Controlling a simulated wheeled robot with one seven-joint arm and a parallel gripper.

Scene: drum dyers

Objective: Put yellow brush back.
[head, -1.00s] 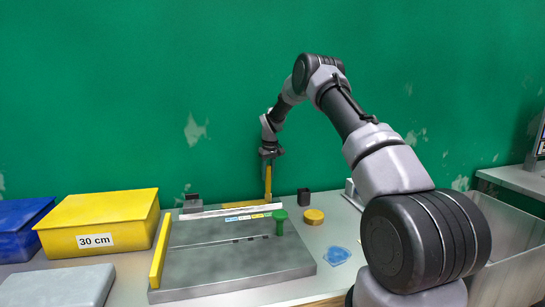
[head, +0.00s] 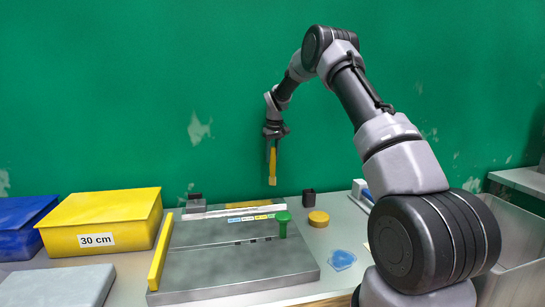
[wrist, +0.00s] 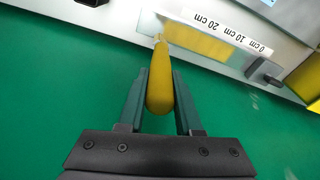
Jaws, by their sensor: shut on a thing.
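My gripper (head: 272,143) is shut on the yellow brush (head: 272,168), which hangs down nearly upright in the air, in front of the green wall and above the back of the bench. In the wrist view my two fingers (wrist: 162,85) stand on either side of the brush's rounded yellow handle (wrist: 160,92). The brush's far end points at the bench and is small and hard to make out. A yellow strip (wrist: 195,40) lies on the bench beyond it, beside a white label strip (wrist: 225,30) reading 0, 10 and 20 cm.
A grey metal board (head: 230,268) with a yellow bar (head: 160,252) and a green knob (head: 283,218) fills the bench's middle. A black cup (head: 308,198) and a round yellow piece (head: 318,218) stand right of it. A yellow box (head: 100,215) marked 30 cm stands left.

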